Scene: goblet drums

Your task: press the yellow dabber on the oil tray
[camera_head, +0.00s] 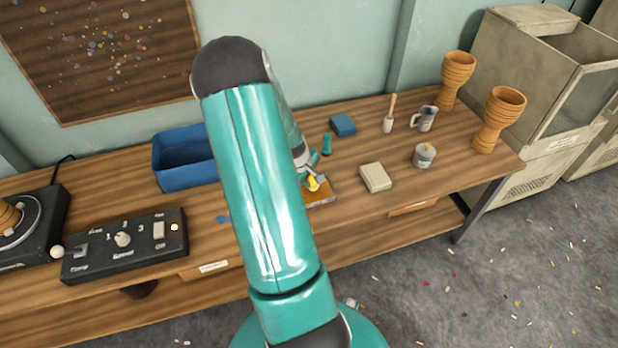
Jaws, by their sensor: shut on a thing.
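The yellow dabber (313,184) shows as a small yellow shape just right of my arm, near the middle of the bench. My gripper (312,176) is shut on it, mostly hidden behind my own teal arm. The oil tray (322,197) is a small orange-brown tray directly below the dabber, with its left part hidden by my arm. The dabber is at or just above the tray; I cannot tell whether they touch.
A cream block (375,177) lies right of the tray, with a small tin (423,156) beyond it. A teal dabber-like piece (327,144) and blue block (343,125) stand behind. A blue bin (182,160) and black control box (125,245) are left. Goblet drums (498,120) stand far right.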

